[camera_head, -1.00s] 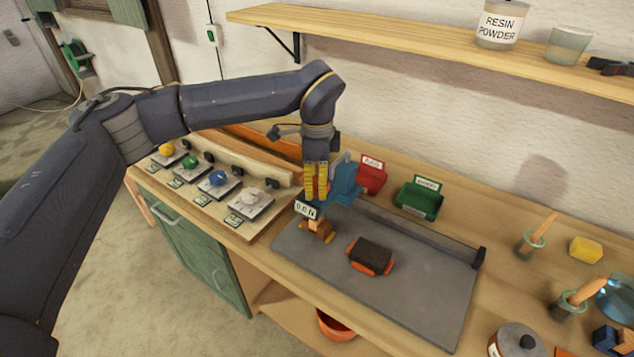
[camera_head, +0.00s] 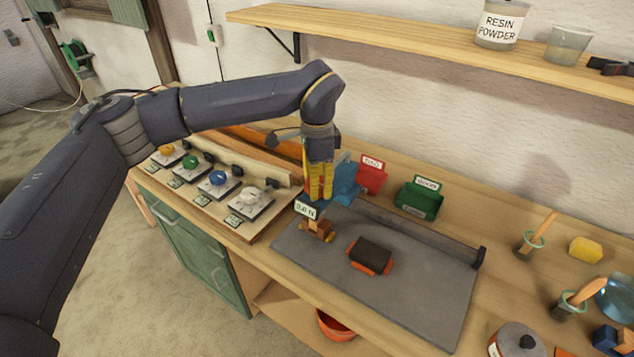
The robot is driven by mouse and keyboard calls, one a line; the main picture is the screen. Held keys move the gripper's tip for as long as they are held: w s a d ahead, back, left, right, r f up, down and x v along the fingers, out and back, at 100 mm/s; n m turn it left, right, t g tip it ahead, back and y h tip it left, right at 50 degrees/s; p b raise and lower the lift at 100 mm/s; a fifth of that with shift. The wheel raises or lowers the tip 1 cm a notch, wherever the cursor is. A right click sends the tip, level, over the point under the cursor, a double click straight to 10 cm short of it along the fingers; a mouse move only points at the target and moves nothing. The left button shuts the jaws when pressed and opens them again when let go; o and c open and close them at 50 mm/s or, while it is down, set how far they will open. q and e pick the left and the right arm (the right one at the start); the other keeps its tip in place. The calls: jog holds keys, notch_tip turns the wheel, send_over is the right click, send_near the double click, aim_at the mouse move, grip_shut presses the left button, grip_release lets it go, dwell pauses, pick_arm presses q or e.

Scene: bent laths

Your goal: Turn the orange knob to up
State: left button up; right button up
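The orange knob (camera_head: 167,150) is a small yellow-orange knob on a pale plate at the far left end of a row of knobs. It is small in view, and I cannot tell which way it points. My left gripper (camera_head: 320,196) hangs downward well to the right of the knob row, with its yellow fingers close together. It is above or just behind a small display block (camera_head: 306,209) and a brown-orange piece (camera_head: 319,230). I cannot tell whether it touches them or holds anything. My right gripper is not in view.
Green (camera_head: 190,162), blue (camera_head: 217,178) and white (camera_head: 250,195) knobs continue the row. A grey mat (camera_head: 410,290) carries a dark block (camera_head: 371,252). Red (camera_head: 371,177) and green (camera_head: 420,199) bins stand behind. A shelf (camera_head: 430,45) runs above.

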pick_arm(q)
jog(key=o, duration=1.3)
notch_tip(320, 180, up, 12)
